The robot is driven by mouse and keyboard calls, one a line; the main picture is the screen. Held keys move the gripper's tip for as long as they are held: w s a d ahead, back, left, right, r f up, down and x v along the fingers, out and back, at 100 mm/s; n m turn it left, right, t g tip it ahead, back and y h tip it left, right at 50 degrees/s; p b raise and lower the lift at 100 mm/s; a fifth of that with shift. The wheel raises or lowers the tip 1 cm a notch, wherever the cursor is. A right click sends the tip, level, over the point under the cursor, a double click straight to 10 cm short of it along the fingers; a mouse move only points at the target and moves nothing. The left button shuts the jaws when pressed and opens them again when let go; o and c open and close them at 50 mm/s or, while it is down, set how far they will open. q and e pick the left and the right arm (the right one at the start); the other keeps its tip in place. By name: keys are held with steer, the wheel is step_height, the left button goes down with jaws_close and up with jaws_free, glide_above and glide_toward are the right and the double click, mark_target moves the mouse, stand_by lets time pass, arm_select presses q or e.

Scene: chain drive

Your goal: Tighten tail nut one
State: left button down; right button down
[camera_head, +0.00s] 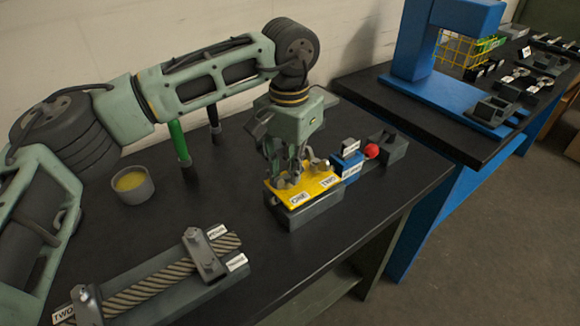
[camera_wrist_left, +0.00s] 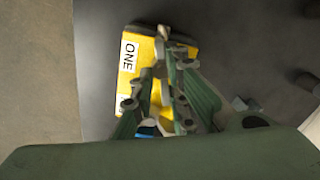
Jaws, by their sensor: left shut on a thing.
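My left gripper (camera_head: 291,176) points down at the yellow plate (camera_head: 276,188), which lies on a dark grey block (camera_head: 311,212) and has labels ONE (camera_head: 298,198) and TWO (camera_head: 328,183). The gripper is shut on a small grey part near label ONE; the fingers hide most of it, so I cannot tell if it is tail nut one. In the left wrist view the fingers (camera_wrist_left: 168,62) are close together over the yellow plate (camera_wrist_left: 127,84), beside its ONE label (camera_wrist_left: 128,56). Another grey metal piece (camera_head: 320,165) stands by TWO. My right gripper is not in view.
A rope in a grey clamp fixture (camera_head: 176,288) lies at the front left. A cup with yellow contents (camera_head: 132,185) and a green post (camera_head: 180,143) stand behind it. A blue block (camera_head: 347,163) and red ball (camera_head: 371,151) are right of the plate. A blue press (camera_head: 411,45) stands on another bench.

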mark_target(287, 168)
arm_select(q)
steer(key=shift+w+a+r+m, duration=0.1)
steer(key=shift+r+m, duration=0.05)
steer(key=shift+m, duration=0.8)
steer(key=shift+w+a+r+m, duration=0.1)
steer(key=shift+m, duration=0.85)
steer(key=c, duration=1.9)
jaws_free()
steer(key=shift+f, duration=0.1)
steer(key=shift+o, duration=0.2)
steer(key=shift+f, duration=0.1)
steer(key=shift+s, duration=0.1)
step_height(287, 168, up, 12)
